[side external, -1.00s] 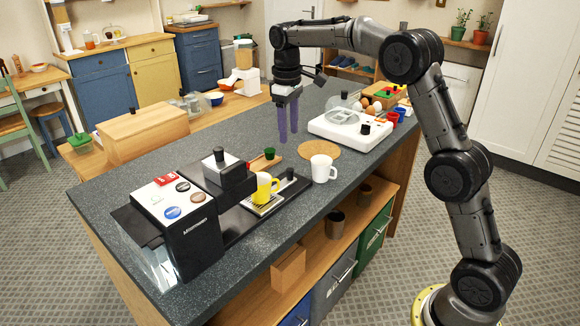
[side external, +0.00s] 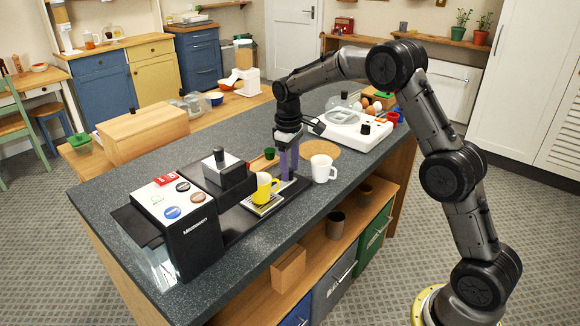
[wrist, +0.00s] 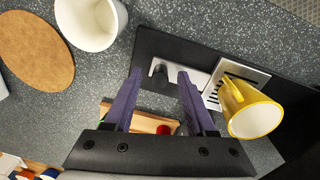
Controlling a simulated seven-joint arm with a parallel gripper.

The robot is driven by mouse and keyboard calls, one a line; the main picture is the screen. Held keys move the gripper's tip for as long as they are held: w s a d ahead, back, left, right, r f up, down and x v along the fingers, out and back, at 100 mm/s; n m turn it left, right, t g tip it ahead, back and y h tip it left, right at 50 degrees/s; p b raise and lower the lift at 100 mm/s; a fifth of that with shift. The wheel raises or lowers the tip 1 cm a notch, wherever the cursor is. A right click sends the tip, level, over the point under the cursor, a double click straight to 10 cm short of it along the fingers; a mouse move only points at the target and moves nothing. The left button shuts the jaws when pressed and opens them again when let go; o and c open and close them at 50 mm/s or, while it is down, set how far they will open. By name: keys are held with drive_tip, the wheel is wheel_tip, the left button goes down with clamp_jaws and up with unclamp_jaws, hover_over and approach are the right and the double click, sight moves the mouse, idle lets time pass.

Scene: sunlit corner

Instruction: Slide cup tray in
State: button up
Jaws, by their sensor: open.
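The cup tray (side external: 258,208) is a silver slatted plate at the front of the black coffee machine (side external: 190,222). A yellow mug (side external: 264,188) stands on it. In the wrist view, the tray (wrist: 213,98) has a pale strip reaching left to a dark upright knob (wrist: 159,74). My gripper (side external: 287,177) is open and low over the tray's outer end. In the wrist view, its two purple fingers (wrist: 158,76) stand apart, with the knob showing between their tips. I cannot tell whether either finger touches it. In the side view the fingers largely hide the knob.
A white mug (side external: 322,169) stands close to the right of my gripper, beside a round cork mat (side external: 320,149). A white appliance (side external: 345,130) is farther back. Bare grey countertop (side external: 130,181) shows at the left.

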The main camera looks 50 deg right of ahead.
drive_tip(key=shift+c, duration=0.3)
clamp_jaws()
drive_tip(key=shift+a+r, duration=0.1)
idle(1.0)
